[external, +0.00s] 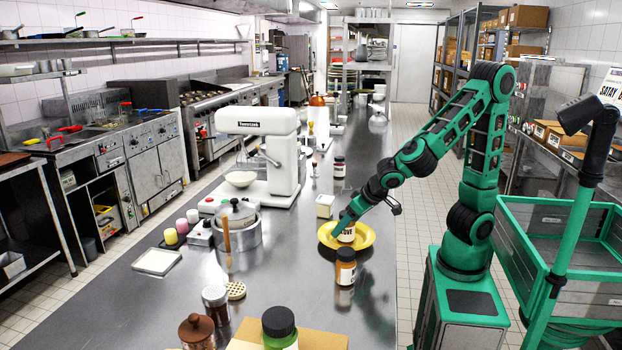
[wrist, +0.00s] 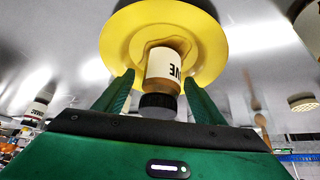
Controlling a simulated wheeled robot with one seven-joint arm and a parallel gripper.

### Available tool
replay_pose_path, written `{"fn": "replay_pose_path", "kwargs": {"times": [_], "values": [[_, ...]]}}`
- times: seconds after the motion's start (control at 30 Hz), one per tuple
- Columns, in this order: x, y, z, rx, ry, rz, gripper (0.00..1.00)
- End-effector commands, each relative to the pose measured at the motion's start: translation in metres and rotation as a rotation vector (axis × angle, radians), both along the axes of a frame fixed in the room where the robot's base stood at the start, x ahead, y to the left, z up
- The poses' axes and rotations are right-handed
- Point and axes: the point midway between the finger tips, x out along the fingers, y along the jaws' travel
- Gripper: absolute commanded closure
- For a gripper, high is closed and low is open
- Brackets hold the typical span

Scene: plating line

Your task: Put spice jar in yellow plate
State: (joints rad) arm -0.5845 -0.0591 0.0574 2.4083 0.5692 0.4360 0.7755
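The yellow plate (external: 364,237) lies on the steel counter in front of my arm, and it fills the top of the wrist view (wrist: 118,38). A spice jar (external: 347,236) with a white label and dark cap stands in the plate. In the wrist view the jar (wrist: 164,68) shows between the fingers, with its dark cap towards me. My gripper (wrist: 160,82) is open, with its fingers apart on either side of the jar and a gap visible at the left finger. In the external view my gripper (external: 342,222) is over the plate and partly hides the jar.
A second jar with an orange label (external: 346,268) stands just in front of the plate. A white box (external: 325,205) and a dark-capped jar (external: 339,167) stand behind it. A pot (external: 236,230) and mixer (external: 262,150) stand left. The counter between pot and plate is clear.

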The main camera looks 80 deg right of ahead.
Motion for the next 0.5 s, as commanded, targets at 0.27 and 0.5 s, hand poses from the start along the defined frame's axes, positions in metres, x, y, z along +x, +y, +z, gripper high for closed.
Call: {"fn": "replay_pose_path", "kwargs": {"times": [0.27,0.5], "values": [[0.000,0.000,0.002,0.000,0.000,-0.001,0.37],[-0.013,0.007,0.026,0.003,-0.005,0.001,0.37]]}}
